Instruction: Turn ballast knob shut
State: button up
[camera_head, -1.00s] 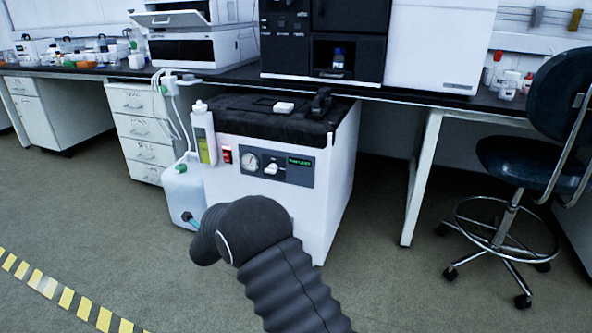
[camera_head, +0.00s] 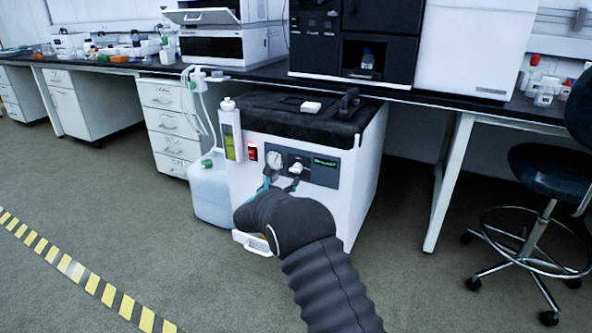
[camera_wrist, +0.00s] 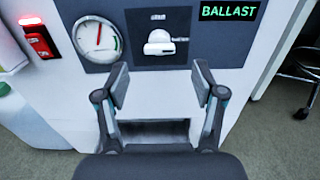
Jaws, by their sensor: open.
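The ballast knob (camera_wrist: 160,42) is a white knob on the dark grey panel of the white pump cabinet. In the wrist view it sits ahead of my gripper (camera_wrist: 160,88), roughly centred above the gap between the fingers. My gripper is open and empty, apart from the knob. In the head view my gripper (camera_head: 281,178) is in front of the panel (camera_head: 318,178), mostly hidden behind my arm, and the knob (camera_head: 296,167) shows just above it. The green BALLAST display (camera_wrist: 229,11) is to the right of the knob.
A round gauge (camera_wrist: 96,36) is left of the knob, and a lit red switch (camera_wrist: 38,42) is further left. A recess (camera_wrist: 152,132) opens below the panel. A white jug (camera_head: 210,190) stands left of the cabinet (camera_head: 360,190). A stool (camera_head: 535,190) is at right.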

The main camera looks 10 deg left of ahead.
aim_at(294, 171)
jog(key=x, duration=0.8)
jog(key=c, duration=1.2)
jog(key=shift+o, duration=0.2)
jog(key=shift+d, duration=0.15)
